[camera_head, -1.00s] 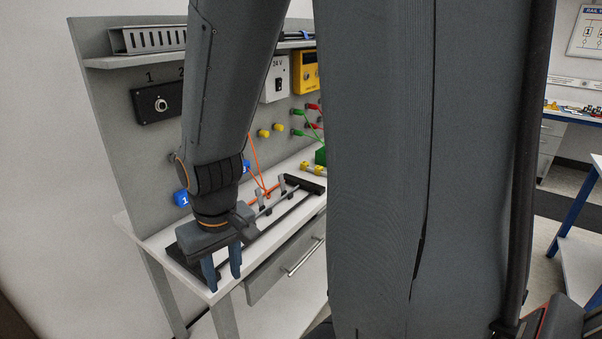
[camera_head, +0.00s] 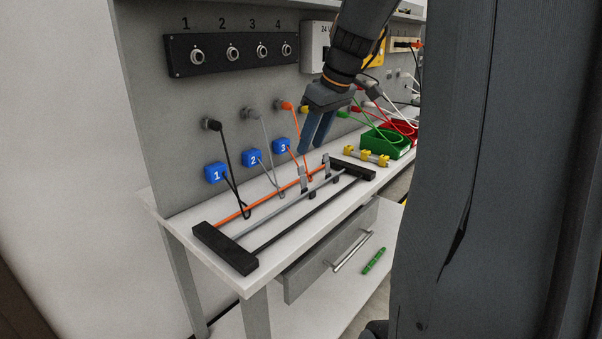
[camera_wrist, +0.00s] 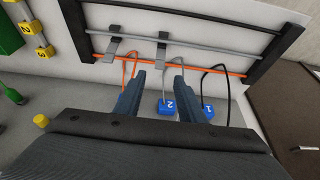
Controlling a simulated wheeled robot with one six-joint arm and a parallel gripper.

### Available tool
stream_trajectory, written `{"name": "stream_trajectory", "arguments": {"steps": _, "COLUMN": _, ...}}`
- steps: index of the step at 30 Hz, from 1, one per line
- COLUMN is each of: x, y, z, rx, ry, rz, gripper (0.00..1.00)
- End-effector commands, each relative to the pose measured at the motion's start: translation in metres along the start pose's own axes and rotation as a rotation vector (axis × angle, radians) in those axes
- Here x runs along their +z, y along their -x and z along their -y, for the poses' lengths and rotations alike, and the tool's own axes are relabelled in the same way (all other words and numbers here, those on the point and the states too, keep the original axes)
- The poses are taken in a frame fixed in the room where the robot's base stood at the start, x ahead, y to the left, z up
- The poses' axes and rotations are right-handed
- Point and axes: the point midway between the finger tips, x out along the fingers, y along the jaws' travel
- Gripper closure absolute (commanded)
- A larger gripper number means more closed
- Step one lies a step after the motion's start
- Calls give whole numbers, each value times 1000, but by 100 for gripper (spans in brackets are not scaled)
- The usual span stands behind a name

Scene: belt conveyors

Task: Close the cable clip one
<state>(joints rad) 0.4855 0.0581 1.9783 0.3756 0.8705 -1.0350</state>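Two grey clip-like levers stand raised on the bench rack, a left one (camera_head: 303,178) and a right one (camera_head: 327,166). They also show in the wrist view, as one lever (camera_wrist: 114,48) and another lever (camera_wrist: 162,52). I cannot tell which is clip one. The rack (camera_head: 226,250) carries an orange, a grey and a black rod between dark end blocks. My gripper (camera_head: 311,150) is above the rack's right part, near the panel. In the wrist view my gripper (camera_wrist: 160,80) has its fingers apart with nothing between them.
Blue blocks numbered 1 (camera_head: 215,173), 2 (camera_head: 252,158) and 3 (camera_head: 281,146) are on the panel, with cables hanging near them. A green bin (camera_head: 378,146) and a yellow-blocked bar (camera_head: 366,157) lie to the right. The drawer (camera_head: 335,255) below is shut.

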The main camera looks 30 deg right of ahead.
Motion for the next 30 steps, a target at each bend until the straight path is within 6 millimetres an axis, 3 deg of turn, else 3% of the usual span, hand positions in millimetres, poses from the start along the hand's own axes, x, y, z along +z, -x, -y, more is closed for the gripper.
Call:
{"name": "stream_trajectory", "arguments": {"steps": 15, "x": -1, "y": -65, "z": 0, "rx": -4, "ry": 9, "rz": -1, "gripper": 64}}
{"name": "stream_trajectory", "arguments": {"steps": 28, "x": -1, "y": -76, "z": 0, "rx": -1, "ry": 8, "rz": -2, "gripper": 64}}
{"name": "stream_trajectory", "arguments": {"steps": 30, "x": -1, "y": -76, "z": 0, "rx": -1, "ry": 8, "rz": -2, "gripper": 76}}
